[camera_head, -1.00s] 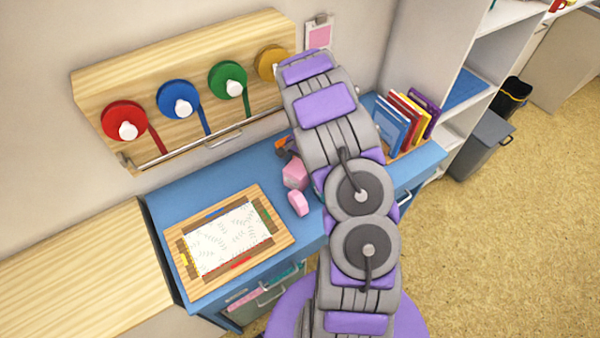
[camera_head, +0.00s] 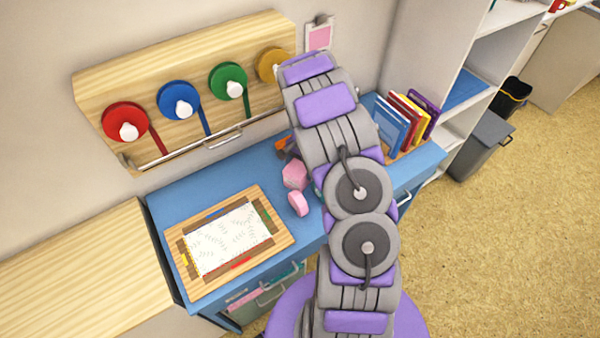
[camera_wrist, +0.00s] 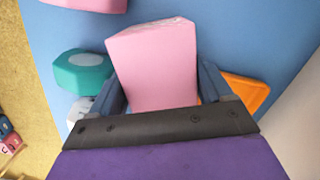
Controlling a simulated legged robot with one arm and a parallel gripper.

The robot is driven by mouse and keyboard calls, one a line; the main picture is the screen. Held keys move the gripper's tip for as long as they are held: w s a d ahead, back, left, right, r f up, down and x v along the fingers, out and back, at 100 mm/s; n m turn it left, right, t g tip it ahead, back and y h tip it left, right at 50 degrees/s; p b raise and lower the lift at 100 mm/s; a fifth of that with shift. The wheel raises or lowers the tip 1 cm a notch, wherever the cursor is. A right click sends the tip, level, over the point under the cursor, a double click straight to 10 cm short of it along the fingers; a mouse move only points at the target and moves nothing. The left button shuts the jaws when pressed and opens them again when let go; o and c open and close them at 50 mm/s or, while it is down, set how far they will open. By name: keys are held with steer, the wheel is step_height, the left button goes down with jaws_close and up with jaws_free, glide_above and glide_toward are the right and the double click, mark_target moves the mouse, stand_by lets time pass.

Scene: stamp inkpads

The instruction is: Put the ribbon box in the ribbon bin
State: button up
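A pink box (camera_wrist: 155,60) fills the space between the two blue fingers of my gripper (camera_wrist: 165,88) in the wrist view. A finger lies close along each side; I cannot tell whether both press on it. In the head view a pink block (camera_head: 294,175) shows just left of my arm on the blue desk, with a smaller pink block (camera_head: 298,203) in front of it. My arm hides my gripper in the head view. No label marks a ribbon box, and I cannot tell which container is the ribbon bin.
A teal block (camera_wrist: 84,72) and an orange piece (camera_wrist: 246,92) flank my gripper. A framed paper board (camera_head: 185,262) lies on the desk's left part. Ribbon spools (camera_head: 181,100) hang on the wall rack. Books (camera_head: 405,120) stand at the right; a grey bin (camera_head: 482,145) is on the floor.

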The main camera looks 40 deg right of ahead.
steer(key=c, duration=0.5)
steer(key=shift+r, duration=0.15)
